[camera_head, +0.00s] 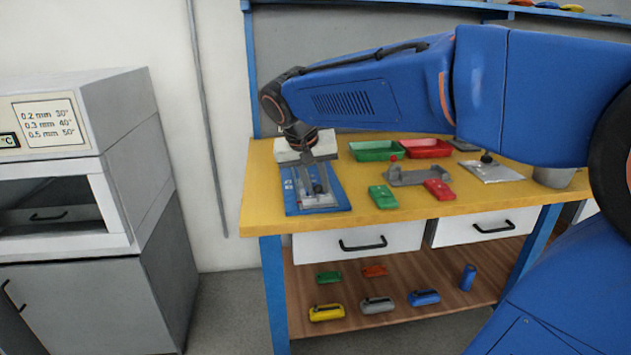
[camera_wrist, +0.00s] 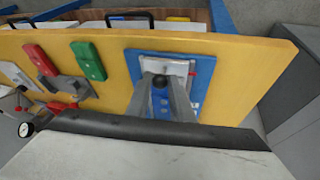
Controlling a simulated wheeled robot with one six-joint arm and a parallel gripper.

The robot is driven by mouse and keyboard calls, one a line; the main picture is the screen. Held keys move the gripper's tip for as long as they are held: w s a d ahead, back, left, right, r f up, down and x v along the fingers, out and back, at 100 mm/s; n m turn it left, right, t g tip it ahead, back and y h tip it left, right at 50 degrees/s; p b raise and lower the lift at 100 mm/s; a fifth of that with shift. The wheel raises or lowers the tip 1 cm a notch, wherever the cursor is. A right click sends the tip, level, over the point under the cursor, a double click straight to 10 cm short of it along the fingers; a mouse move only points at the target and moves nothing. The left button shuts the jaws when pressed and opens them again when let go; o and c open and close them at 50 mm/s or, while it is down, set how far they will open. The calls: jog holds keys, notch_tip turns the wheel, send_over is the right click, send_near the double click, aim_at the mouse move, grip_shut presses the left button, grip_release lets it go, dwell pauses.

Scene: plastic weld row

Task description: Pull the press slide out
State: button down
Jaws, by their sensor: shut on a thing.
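The press stands at the left end of the yellow bench, with a blue base plate (camera_head: 337,197) and a pale block (camera_head: 325,146) behind my gripper. The pale grey press slide (camera_head: 320,201) lies on the blue plate, towards the bench's front edge. My gripper (camera_head: 318,188) points down over it and is shut on its dark knob. In the wrist view the knob (camera_wrist: 160,81) sits between my fingertips, with the slide (camera_wrist: 178,68) under it on the blue plate (camera_wrist: 204,75). My fingers hide part of the slide.
Green (camera_head: 377,151) and red (camera_head: 428,148) trays stand at the back of the bench. A grey fixture (camera_head: 405,176), a green part (camera_head: 382,197) and a red part (camera_head: 438,190) lie right of the press. A grey oven (camera_head: 75,150) stands left, across a floor gap.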

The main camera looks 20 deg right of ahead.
jog(key=shift+s, duration=0.1)
jog(key=c, duration=1.6)
grip_release()
jog(key=shift+s, duration=0.1)
jog(key=shift+a+r, duration=0.1)
jog(key=shift+r, duration=0.05)
jog(key=v, duration=1.7)
jog(key=shift+s, duration=0.1)
jog(key=s+d+f+n+y, duration=0.1)
jog(key=s+f, duration=0.5)
jog(key=f, duration=0.3)
jog(key=s+d+f+n+t+y, duration=0.1)
jog(key=s+d+f+n, duration=0.1)
jog(key=s+f, duration=0.4)
jog(key=s+d+f+n+y, duration=0.1)
jog(key=s+f, duration=0.5)
jog(key=f, duration=0.6)
jog(key=shift+s+d+f+n+t+y, duration=0.15)
jog(key=shift+s+f+n+t+y, duration=0.15)
jog(key=shift+n+t+y, duration=0.15)
